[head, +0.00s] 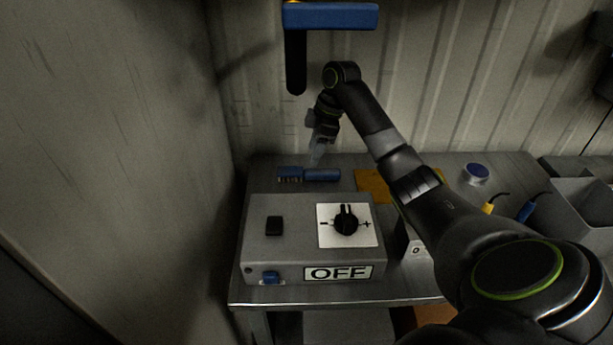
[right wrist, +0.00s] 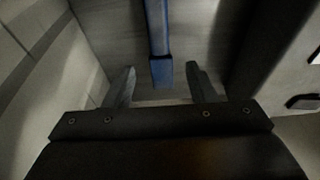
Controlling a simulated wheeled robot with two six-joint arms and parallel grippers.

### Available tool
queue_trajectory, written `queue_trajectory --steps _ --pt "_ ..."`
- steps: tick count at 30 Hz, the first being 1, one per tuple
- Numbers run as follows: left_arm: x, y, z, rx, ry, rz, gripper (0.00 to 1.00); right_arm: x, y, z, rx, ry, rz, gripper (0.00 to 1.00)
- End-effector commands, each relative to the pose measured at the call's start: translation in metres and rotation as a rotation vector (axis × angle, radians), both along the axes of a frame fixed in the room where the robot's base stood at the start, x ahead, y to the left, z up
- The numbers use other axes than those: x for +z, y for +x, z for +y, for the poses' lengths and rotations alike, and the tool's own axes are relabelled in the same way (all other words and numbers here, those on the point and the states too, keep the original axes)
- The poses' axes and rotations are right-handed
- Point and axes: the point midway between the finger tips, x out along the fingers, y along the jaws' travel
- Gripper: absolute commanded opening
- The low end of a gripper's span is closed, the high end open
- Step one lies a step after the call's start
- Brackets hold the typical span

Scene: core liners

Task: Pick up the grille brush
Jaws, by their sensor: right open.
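The grille brush (head: 308,175) is blue with dark bristles toward its left end. It lies on the bench top behind the grey control box. My right gripper (head: 317,157) is just above and behind the brush, fingers pointing down. In the right wrist view the gripper (right wrist: 160,87) is open, and the blue handle end (right wrist: 162,74) shows between its two fingers with gaps on both sides. I cannot tell how far the fingertips are above the handle. My left gripper is out of view.
The grey control box (head: 265,248) with a black knob (head: 346,220) and an "OFF" label stands in front of the brush. A blue bracket (head: 335,16) with a black bar hangs above.

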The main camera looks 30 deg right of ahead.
Motion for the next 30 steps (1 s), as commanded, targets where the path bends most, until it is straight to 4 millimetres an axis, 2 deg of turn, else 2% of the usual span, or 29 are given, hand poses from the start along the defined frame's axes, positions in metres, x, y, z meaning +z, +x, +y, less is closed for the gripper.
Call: queue_trajectory --steps 5,15,24,30 --pt "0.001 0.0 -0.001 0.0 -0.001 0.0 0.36 -0.012 0.001 0.002 -0.001 0.001 0.001 0.51" --pt "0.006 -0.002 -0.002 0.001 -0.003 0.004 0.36 -0.056 0.006 0.01 -0.001 0.001 0.001 0.51" --pt "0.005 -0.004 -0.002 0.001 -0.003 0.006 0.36 -0.061 0.006 0.01 0.0 -0.001 0.0 0.51" --pt "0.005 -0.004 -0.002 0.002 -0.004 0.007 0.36 -0.06 0.006 0.01 0.0 -0.001 0.0 0.25"
